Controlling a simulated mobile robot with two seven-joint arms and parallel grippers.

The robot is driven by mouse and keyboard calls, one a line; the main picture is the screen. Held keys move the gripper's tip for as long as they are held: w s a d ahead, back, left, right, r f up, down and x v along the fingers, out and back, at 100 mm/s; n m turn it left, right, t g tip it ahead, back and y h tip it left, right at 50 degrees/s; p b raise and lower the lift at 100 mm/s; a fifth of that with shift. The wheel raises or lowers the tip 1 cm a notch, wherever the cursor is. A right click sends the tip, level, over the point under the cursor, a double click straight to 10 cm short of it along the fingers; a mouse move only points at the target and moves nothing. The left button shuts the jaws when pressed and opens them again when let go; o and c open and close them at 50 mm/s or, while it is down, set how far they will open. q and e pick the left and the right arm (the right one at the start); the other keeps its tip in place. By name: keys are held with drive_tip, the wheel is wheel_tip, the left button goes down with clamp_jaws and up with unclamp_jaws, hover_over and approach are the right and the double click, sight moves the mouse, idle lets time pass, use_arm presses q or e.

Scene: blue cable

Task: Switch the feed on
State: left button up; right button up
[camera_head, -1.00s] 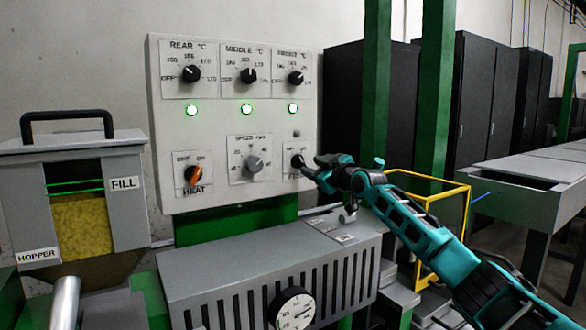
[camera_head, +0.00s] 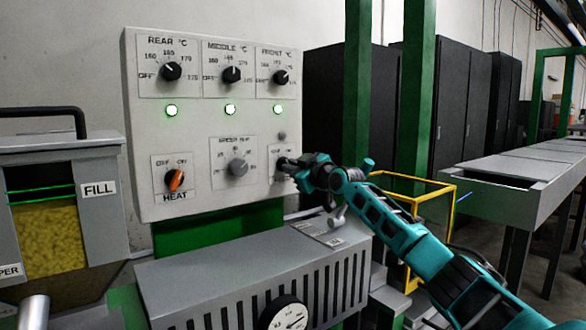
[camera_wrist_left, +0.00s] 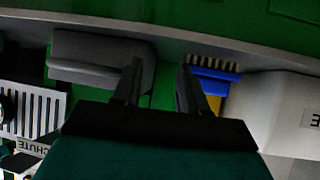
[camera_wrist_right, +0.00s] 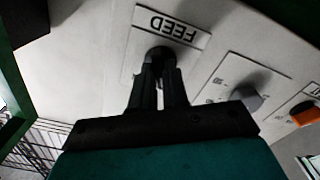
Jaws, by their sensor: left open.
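The feed knob (camera_wrist_right: 160,56) is black and sits on the plate labelled FEED (camera_wrist_right: 172,27), upside down in the right wrist view. In the head view this plate (camera_head: 281,152) is at the lower right of the control panel, with the knob mostly hidden by my right gripper (camera_head: 288,165). In the right wrist view my right gripper (camera_wrist_right: 159,78) has its fingers close together on the knob, one on each side. My left gripper (camera_wrist_left: 158,80) is open and empty in the left wrist view; the head view does not show it.
The panel (camera_head: 205,205) also bears an orange heat knob (camera_head: 174,180), a grey speed knob (camera_head: 238,167) and three lit green lamps. A hopper (camera_head: 98,215) stands at left. A brush with a blue back (camera_wrist_left: 217,75) lies near my left gripper.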

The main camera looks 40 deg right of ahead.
clamp_jaws()
use_arm(q)
drive_tip(key=shift+r, duration=0.1)
drive_tip(key=a+r+p, duration=0.1)
drive_tip(key=p, duration=0.1)
drive_tip(key=r+p, duration=0.1)
drive_tip(key=p, duration=0.1)
drive_tip(key=shift+s+a, duration=0.3)
drive_tip(key=shift+a, duration=0.05)
use_arm(e)
drive_tip(key=m, duration=0.7)
drive_tip(key=shift+r+m, duration=0.1)
drive_tip(key=shift+m, duration=0.3)
use_arm(q)
drive_tip(key=shift+s+a+f+y, duration=0.1)
drive_tip(key=shift+s+f+y, duration=0.05)
drive_tip(key=shift+f+y, duration=0.15)
use_arm(e)
drive_tip(key=shift+o, duration=1.1)
unclamp_jaws()
use_arm(q)
drive_tip(key=shift+r, duration=0.25)
use_arm(e)
drive_tip(key=o, duration=0.3)
